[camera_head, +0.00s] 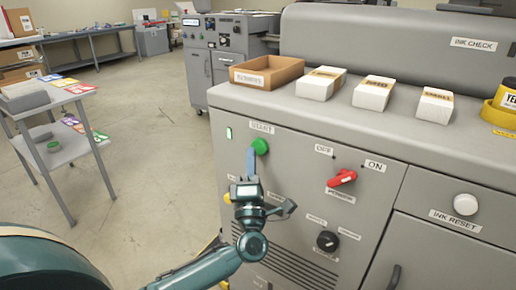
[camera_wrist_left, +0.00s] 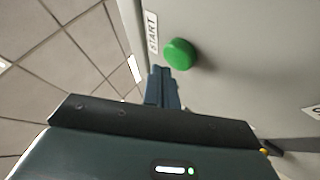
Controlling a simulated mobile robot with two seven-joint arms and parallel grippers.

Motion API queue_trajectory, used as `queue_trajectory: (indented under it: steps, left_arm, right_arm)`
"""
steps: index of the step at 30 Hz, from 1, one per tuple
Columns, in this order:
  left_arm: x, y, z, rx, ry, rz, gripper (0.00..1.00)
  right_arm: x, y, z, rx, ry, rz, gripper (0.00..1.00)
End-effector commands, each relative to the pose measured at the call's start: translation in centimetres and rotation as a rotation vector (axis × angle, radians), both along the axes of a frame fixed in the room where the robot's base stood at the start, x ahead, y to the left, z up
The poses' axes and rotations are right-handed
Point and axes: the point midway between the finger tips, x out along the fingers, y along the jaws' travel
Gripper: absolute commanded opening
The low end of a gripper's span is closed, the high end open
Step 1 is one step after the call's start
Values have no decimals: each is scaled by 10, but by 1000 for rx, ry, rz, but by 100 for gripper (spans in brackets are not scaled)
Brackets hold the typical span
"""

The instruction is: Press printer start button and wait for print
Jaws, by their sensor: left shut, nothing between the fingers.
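The green start button (camera_head: 260,146) sits on the grey front panel of the printer (camera_head: 300,185), under a START label. It also shows in the left wrist view (camera_wrist_left: 179,54), next to that label. My left gripper (camera_head: 251,158) is shut and empty, its fingertips just below the button. In the left wrist view the closed fingers (camera_wrist_left: 162,75) end just left of and below the button; I cannot tell whether they touch it. My right gripper is not in view.
An open cardboard tray (camera_head: 266,72) and several white boxes (camera_head: 373,93) stand on top. A grey cart (camera_head: 70,150) stands left, with clear floor between.

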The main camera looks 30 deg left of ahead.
Motion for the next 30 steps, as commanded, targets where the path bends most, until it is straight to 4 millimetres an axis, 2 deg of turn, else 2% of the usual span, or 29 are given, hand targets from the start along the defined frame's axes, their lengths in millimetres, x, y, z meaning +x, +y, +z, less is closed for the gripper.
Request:
queue_trajectory:
  steps: [8, 30]
  left_arm:
    - [8, -1, 0, -1, -1, 0, 0]
    - [13, -1, 0, -1, 0, 1, 0]
  right_arm:
    - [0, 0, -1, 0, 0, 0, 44]
    - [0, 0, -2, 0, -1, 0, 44]
